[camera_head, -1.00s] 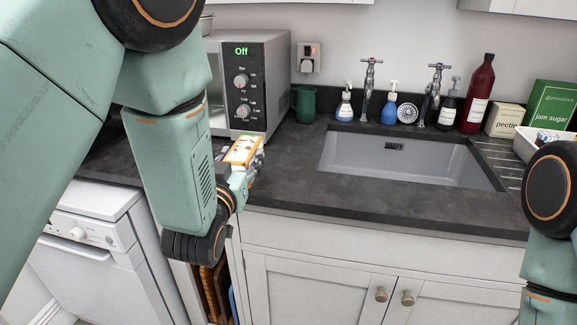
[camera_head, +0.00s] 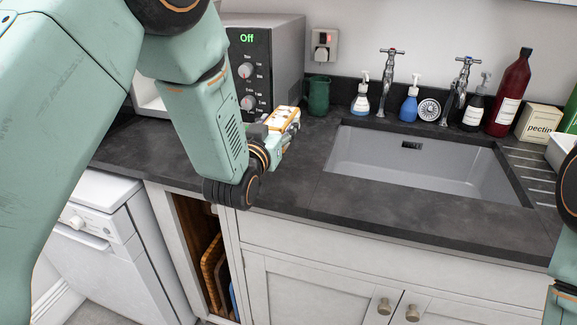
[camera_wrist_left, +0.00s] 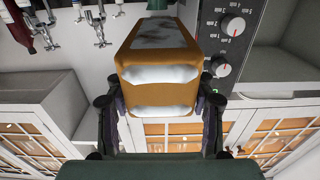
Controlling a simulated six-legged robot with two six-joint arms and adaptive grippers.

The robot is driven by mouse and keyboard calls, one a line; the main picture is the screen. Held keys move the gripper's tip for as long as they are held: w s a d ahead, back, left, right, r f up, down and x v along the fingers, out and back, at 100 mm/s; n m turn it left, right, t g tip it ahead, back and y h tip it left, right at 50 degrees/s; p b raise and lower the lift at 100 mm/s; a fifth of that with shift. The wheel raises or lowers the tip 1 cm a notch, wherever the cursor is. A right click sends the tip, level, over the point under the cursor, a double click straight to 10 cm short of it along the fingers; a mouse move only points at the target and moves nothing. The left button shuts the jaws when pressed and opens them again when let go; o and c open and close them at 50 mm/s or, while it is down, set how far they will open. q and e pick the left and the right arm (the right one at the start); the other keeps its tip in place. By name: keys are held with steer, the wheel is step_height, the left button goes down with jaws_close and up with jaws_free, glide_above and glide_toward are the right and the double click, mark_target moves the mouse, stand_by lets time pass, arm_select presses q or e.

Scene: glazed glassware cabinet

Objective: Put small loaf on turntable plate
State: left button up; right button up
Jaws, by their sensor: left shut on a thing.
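The small loaf (camera_wrist_left: 155,75), an orange-brown block with white patches, fills the middle of the left wrist view. My left gripper (camera_wrist_left: 160,104) is shut on it, with a finger on each side. In the head view the loaf (camera_head: 284,117) shows at the end of my left arm, above the counter in front of the microwave (camera_head: 262,65). The microwave's display reads "Off". Its pale inside (camera_head: 148,92) seems to show left of the control panel, partly behind my arm. I cannot see the turntable plate. My right gripper is out of view.
The sink (camera_head: 420,165) lies to the right in the dark counter (camera_head: 300,190). A green cup (camera_head: 318,95) stands beside the microwave. Bottles, including a dark red one (camera_head: 508,95), and taps stand behind the sink. The counter's front left is clear.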

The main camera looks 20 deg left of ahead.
arm_select(q)
steer(key=f, duration=0.5)
steer(key=shift+d+f+b, duration=0.25)
steer(key=shift+f+b, duration=0.05)
steer(key=shift+b, duration=0.1)
steer(key=shift+a+f, duration=0.2)
steer(key=shift+f, duration=0.4)
steer(key=f, duration=0.2)
steer(key=shift+s+d+f+b, duration=0.1)
steer(key=shift+s+f+b, duration=0.2)
steer(key=shift+f+b, duration=0.05)
steer(key=shift+w+f, duration=0.25)
steer(key=shift+w, duration=0.1)
steer(key=shift+s, duration=0.2)
steer(key=o, duration=1.1)
steer(key=shift+s, duration=0.1)
steer(key=shift+o, duration=1.6)
steer(key=shift+w+f, duration=0.15)
steer(key=shift+w, duration=0.05)
